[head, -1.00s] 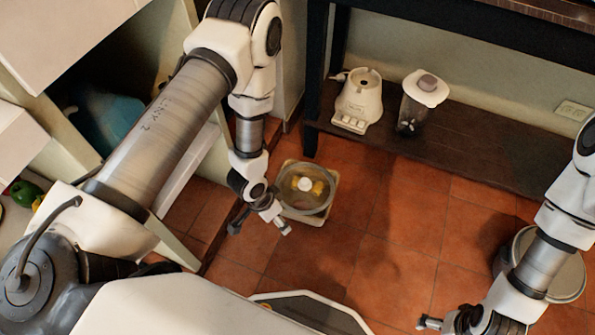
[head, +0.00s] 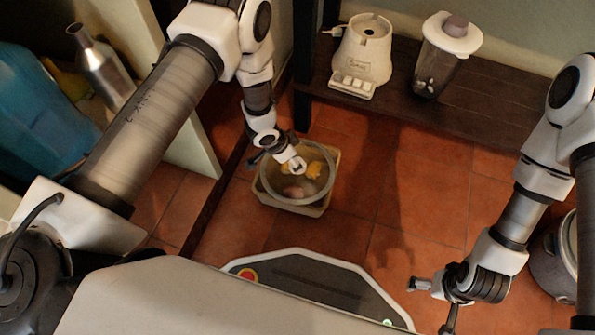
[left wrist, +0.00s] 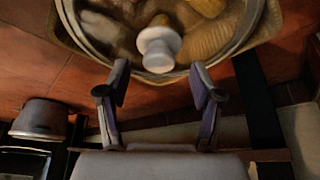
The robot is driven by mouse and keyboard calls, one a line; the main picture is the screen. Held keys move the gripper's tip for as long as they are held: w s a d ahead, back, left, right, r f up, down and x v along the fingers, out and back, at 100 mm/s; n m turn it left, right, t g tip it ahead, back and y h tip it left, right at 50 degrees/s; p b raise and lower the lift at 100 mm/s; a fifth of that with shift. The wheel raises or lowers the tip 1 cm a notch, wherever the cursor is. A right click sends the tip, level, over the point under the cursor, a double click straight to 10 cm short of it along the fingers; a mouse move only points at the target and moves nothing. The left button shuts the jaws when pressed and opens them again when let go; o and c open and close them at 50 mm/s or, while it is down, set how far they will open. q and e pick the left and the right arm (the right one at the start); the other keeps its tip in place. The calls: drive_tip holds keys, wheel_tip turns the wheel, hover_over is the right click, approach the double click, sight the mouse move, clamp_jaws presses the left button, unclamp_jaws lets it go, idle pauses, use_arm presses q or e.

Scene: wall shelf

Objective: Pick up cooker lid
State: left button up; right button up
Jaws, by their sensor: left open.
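The cooker lid (head: 277,198) is a round clear lid with a pale rim, lying on a cream basket (head: 318,209) on the tiled floor. Yellow and brown items show through it. In the left wrist view the lid (left wrist: 247,22) fills the top, with its white knob (left wrist: 158,48) near the middle. My right gripper (head: 432,302) is open and empty at the lower right, away from the lid.
A low dark shelf (head: 490,118) at the back holds a white blender base (head: 362,55) and a blender jug (head: 437,62). A metal pot (head: 553,262) stands at the far right. A cabinet with a silver bottle (head: 100,65) is left. Floor right of the basket is clear.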

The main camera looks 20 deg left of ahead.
use_arm(q)
drive_tip(key=b+x, duration=0.1)
drive_tip(key=x, duration=0.2)
drive_tip(key=shift+s+f, duration=0.1)
clamp_jaws()
drive_tip(key=shift+r, duration=0.25)
